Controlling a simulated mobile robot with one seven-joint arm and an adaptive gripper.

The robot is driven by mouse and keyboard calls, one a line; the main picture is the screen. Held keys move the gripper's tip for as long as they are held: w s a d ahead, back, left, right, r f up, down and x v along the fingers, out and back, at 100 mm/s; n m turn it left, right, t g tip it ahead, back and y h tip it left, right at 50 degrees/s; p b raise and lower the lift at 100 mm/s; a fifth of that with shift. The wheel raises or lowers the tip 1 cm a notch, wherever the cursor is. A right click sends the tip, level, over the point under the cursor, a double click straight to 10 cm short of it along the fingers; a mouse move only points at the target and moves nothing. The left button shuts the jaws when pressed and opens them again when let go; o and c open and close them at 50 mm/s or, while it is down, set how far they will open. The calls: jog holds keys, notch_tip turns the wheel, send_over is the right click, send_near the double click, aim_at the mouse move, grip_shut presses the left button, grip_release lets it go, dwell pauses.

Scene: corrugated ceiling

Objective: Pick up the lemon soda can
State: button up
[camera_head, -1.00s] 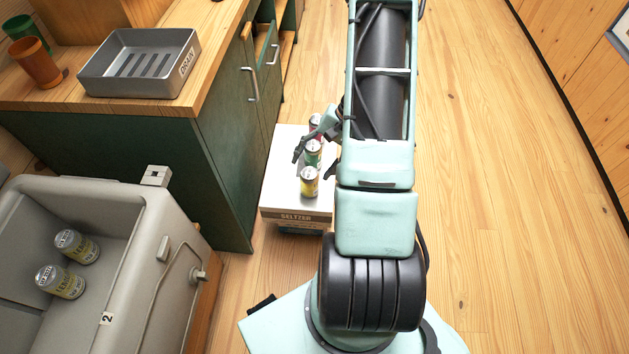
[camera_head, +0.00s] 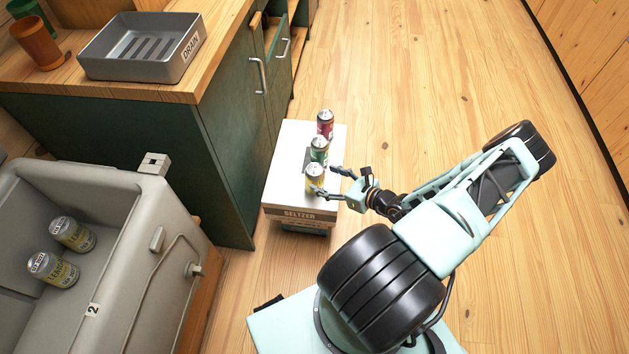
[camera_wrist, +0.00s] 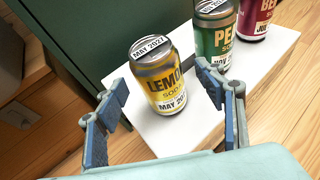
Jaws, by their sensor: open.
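A yellow lemon soda can (camera_head: 314,178) stands upright at the near end of a row on a white-topped seltzer box. In the wrist view the lemon soda can (camera_wrist: 160,78) reads "LEMON SODA" and "MAY 2027". It stands just beyond and between my fingers. My gripper (camera_head: 326,181) is open and comes in from the right beside the can. In the wrist view my gripper (camera_wrist: 172,110) has its fingers apart with nothing held.
The seltzer box (camera_head: 284,196) also bears a green can (camera_head: 319,150) close behind the lemon can and a red can (camera_head: 325,123) farther back. The cooler (camera_head: 178,215) and green cabinet (camera_head: 225,150) stand left. A grey drain tray (camera_head: 95,70) sits on the counter. The floor at right is clear.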

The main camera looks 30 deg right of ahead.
jog(key=x, duration=0.4)
jog(key=shift+a+b, duration=0.1)
jog(key=shift+b, duration=0.2)
jog(key=x, duration=0.4)
jog(key=b+x, duration=0.1)
jog(key=x, duration=0.1)
jog(key=shift+w+a+r, duration=0.1)
jog(key=shift+r, duration=0.25)
grip_shut()
